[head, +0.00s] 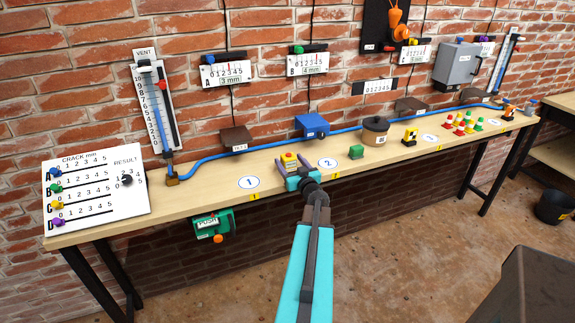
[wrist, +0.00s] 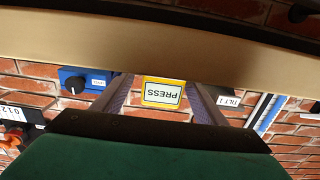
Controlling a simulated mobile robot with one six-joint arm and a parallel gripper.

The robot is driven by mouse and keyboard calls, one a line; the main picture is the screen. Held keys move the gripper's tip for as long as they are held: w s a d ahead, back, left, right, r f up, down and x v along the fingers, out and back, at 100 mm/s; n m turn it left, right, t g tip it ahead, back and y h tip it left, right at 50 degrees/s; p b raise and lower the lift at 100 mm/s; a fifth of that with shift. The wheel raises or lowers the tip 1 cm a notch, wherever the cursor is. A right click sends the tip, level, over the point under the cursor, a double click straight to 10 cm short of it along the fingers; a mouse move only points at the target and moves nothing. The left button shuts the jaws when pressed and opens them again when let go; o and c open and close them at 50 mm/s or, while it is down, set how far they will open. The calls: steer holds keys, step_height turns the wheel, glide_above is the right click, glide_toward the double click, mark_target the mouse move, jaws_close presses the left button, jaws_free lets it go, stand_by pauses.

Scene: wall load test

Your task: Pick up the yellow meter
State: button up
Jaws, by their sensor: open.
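The yellow meter (head: 289,161) is a small yellow block with a label and a red spot on top, at the bench's front part between the round marks 1 and 2. In the wrist view the meter (wrist: 163,91) shows its yellow-framed PRESS label upside down. My gripper (head: 290,165) is open, with its two grey fingers on either side of the meter. In the wrist view my gripper (wrist: 161,88) shows a small gap between each finger and the meter. The meter's lower part is hidden, so I cannot tell how it rests.
The wooden bench (head: 215,185) runs along a brick wall. A blue hose (head: 262,140) and a blue box (head: 312,126) lie behind the meter. A green PUSH box (head: 213,225) hangs at the front edge.

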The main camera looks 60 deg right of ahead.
mark_target(285, 156)
steer(key=x, duration=0.2)
steer(key=shift+w+r+p, duration=0.2)
steer(key=shift+w+p, duration=0.15)
steer(key=shift+w, duration=0.05)
steer(key=shift+x, duration=1)
steer(key=shift+f, duration=0.1)
steer(key=c, duration=1.4)
